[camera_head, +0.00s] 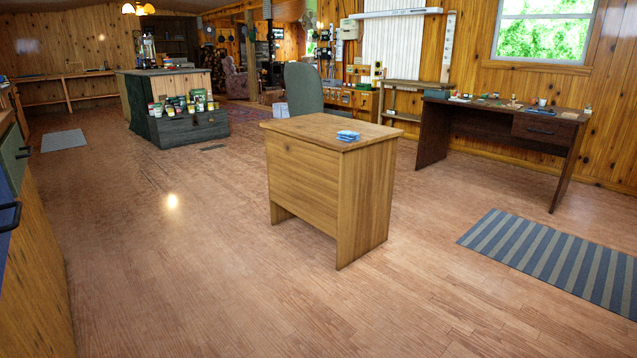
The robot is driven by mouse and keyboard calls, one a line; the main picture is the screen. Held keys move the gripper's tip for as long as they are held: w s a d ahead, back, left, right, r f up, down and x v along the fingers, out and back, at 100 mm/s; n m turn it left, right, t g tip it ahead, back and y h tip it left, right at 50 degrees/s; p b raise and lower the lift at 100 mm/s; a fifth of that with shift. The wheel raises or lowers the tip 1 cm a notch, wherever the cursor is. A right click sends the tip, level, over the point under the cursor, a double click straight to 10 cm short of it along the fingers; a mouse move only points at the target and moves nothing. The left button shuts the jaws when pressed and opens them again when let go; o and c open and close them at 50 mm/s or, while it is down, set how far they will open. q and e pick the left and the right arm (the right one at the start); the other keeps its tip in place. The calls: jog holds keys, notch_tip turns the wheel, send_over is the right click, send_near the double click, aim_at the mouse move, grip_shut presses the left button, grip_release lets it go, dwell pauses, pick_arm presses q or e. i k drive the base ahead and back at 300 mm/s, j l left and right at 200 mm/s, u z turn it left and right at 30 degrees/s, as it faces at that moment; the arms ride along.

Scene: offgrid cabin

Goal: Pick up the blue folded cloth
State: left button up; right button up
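The blue folded cloth (348,135) lies flat on top of the light wooden desk (310,127), near the middle of its right part. It looks small and lies by itself on the bare top. The desk stands alone on the open floor, a fair way ahead of me. Neither of my grippers shows in the head view, so I cannot see their state or where they are relative to the cloth.
A green chair (304,88) stands behind the desk. A dark table (495,112) with small items is at the right wall. A striped rug (555,258) lies at right. Wooden cabinets (32,270) line the left edge. The floor (190,270) before the desk is clear.

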aim_at(345, 135)
jog(key=i+z, duration=0.45)
jog(key=i+j+z, duration=0.2)
jog(key=i+z, duration=0.25)
jog(key=i, duration=0.15)
jog(key=i+z, duration=0.15)
jog(key=i, duration=1.05)
jog(key=l, duration=0.1)
